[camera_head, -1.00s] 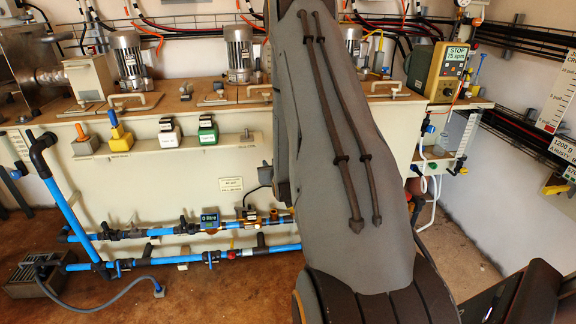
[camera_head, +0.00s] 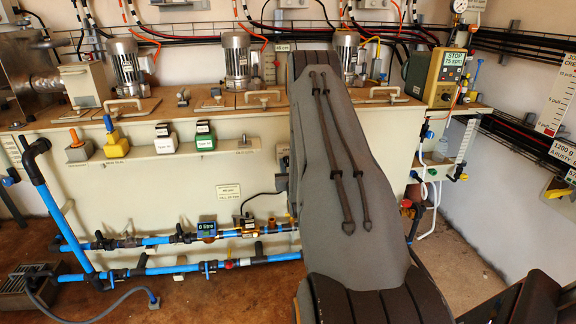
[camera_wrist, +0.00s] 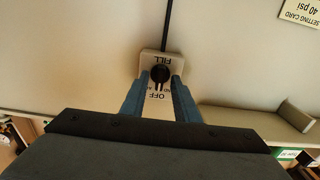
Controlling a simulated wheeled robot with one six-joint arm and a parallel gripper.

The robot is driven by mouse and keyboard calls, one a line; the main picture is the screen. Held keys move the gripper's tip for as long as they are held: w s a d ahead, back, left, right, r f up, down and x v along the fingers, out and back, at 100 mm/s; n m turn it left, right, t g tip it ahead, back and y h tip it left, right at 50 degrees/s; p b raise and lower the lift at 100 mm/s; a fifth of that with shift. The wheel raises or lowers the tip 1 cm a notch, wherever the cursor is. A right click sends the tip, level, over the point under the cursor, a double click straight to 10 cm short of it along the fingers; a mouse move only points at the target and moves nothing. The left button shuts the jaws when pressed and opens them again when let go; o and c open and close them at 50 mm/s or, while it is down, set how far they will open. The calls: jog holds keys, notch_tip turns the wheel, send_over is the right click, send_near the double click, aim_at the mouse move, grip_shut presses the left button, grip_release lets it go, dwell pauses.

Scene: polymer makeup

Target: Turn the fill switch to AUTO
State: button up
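The fill switch (camera_wrist: 148,58) is a small pale plate with a dark round knob (camera_wrist: 160,73) on the cream panel in the wrist view. Its lettering, FILL and OFF, appears upside down; the smaller side lettering is partly covered and hard to read. My gripper (camera_wrist: 161,79) has two blue-grey fingers, parted, one on each side of the knob. Their tips reach the switch, but I cannot tell whether they touch the knob. The knob's exact pointing is unclear. In the head view, my arm hides the switch and gripper.
A ledge (camera_wrist: 240,120) sticks out from the panel beside my gripper. A setting card (camera_wrist: 300,12) is at the top right, and a dark cable runs up from the switch. Blue pipes (camera_head: 150,269) run low along the tank front, with a green-yellow control box (camera_head: 437,78) at right.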

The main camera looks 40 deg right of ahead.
jog(key=shift+w+d, duration=0.15)
jog(key=shift+c, duration=0.3)
jog(key=c, duration=0.6)
jog(key=shift+m, duration=0.3)
jog(key=m+p, duration=0.1)
jog(key=m, duration=0.8)
jog(key=shift+d+f, duration=0.1)
jog(key=shift+m, duration=0.3)
